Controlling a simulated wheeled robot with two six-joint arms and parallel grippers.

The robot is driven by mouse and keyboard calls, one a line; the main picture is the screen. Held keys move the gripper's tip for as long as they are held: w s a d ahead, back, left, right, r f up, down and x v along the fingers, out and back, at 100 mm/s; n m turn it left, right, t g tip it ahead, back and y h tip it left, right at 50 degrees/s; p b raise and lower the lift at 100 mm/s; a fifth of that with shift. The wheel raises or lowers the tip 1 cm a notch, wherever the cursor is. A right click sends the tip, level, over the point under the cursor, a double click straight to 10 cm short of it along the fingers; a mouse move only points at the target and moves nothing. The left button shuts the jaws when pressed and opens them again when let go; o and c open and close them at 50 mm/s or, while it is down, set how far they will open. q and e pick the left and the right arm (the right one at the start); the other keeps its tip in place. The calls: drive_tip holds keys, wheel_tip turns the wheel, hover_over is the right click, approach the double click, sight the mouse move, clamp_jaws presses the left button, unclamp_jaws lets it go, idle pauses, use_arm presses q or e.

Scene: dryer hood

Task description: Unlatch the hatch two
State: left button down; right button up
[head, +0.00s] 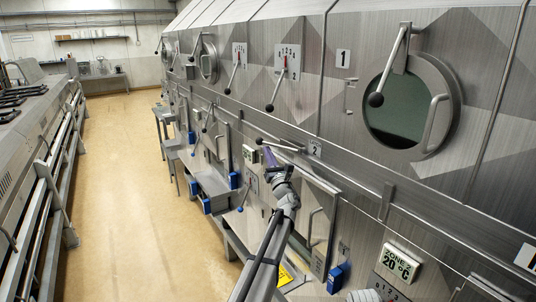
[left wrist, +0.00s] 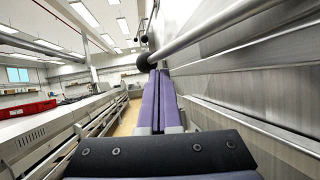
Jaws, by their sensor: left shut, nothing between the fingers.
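My right gripper is not in view.
Hatch one (head: 408,105), a round window with its own lever (head: 391,66), is above right. A zone display (head: 400,263) is at lower right. Blue boxes (head: 335,278) stick out below. The tan floor aisle (head: 125,190) is clear, with a railing (head: 50,200) at left.

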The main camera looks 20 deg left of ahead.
use_arm(q)
wheel_tip(320, 180, down, 13)
drive_tip(key=s+b, duration=0.2)
drive_tip(key=b, duration=1)
drive_tip(key=shift+s+a, duration=0.25)
drive_tip(key=shift+s, duration=0.15)
drive_tip(key=s+d+f+n+g+h, duration=0.2)
drive_tip(key=s+d+f+n+g, duration=0.3)
drive_tip(key=s+f+n, duration=0.5)
drive_tip(key=s+d+f+n+g+h, duration=0.25)
drive_tip(key=s+f+n+g, duration=0.35)
drive_tip(key=s+f+n, duration=0.35)
drive_tip(key=s+d+f+n+g+h, duration=0.2)
drive_tip(key=s+d+f, duration=0.4)
drive_tip(key=s+d, duration=0.4)
drive_tip(key=s+d+f+n+g+h, duration=0.3)
drive_tip(key=s+d+f+g+h, duration=0.2)
drive_tip(key=s+d, duration=0.5)
drive_tip(key=s+f+h, duration=0.1)
drive_tip(key=s+h, duration=0.1)
drive_tip(key=s, duration=0.1)
drive_tip(key=shift+n, duration=0.35)
